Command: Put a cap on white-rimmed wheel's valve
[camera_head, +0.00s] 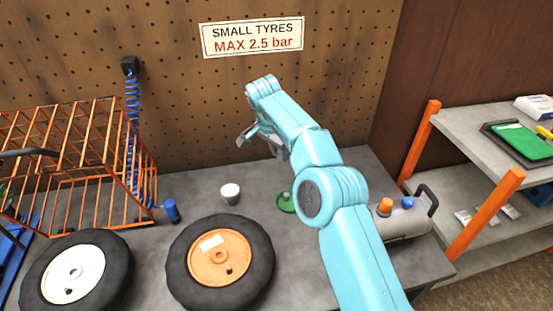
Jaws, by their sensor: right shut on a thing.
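The white-rimmed wheel (73,275) lies flat on the grey bench at the lower left, with a black tyre. A small dark spot low on its rim may be the valve. My right gripper (246,137) is raised in front of the pegboard, above and well to the right of that wheel. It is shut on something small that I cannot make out. A green dish (287,203) sits on the bench, partly behind my right arm. No loose cap can be made out. My left gripper is not in view.
An orange-rimmed wheel (219,256) lies to the right of the white-rimmed one. A white cup (230,194), a blue cylinder (171,210), an orange wire basket (78,150) and a grey tank (407,221) also stand on the bench. A shelf (475,140) is at right.

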